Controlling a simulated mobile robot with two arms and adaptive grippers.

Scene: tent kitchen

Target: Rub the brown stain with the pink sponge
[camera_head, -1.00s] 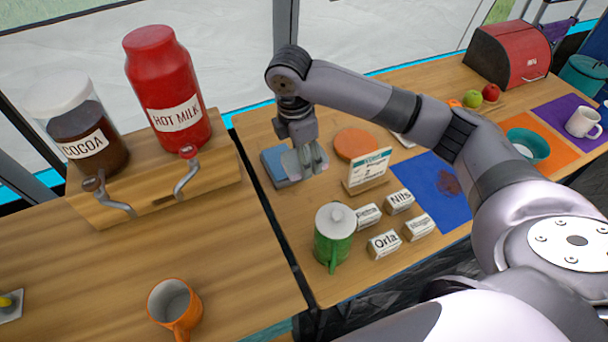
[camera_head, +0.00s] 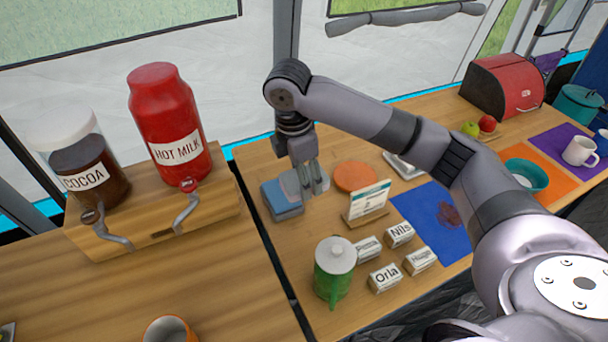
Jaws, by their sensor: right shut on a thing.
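The brown stain (camera_head: 450,216) is a dark reddish-brown patch on the blue mat (camera_head: 414,208) on the right table. My right gripper (camera_head: 313,190) points down over the back left of that table, left of the mat. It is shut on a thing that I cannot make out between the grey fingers. A blue block (camera_head: 281,200) sits just left of the fingers, with a grey patch at its upper right. I cannot make out a pink sponge. My left gripper is not in view.
An orange-brown disc (camera_head: 355,178), a sign stand (camera_head: 368,203), several name blocks (camera_head: 384,278) and a green jug (camera_head: 334,270) stand between my right gripper and the mat or in front. Cocoa (camera_head: 88,180) and hot milk (camera_head: 168,125) dispensers stand left, across a table gap.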

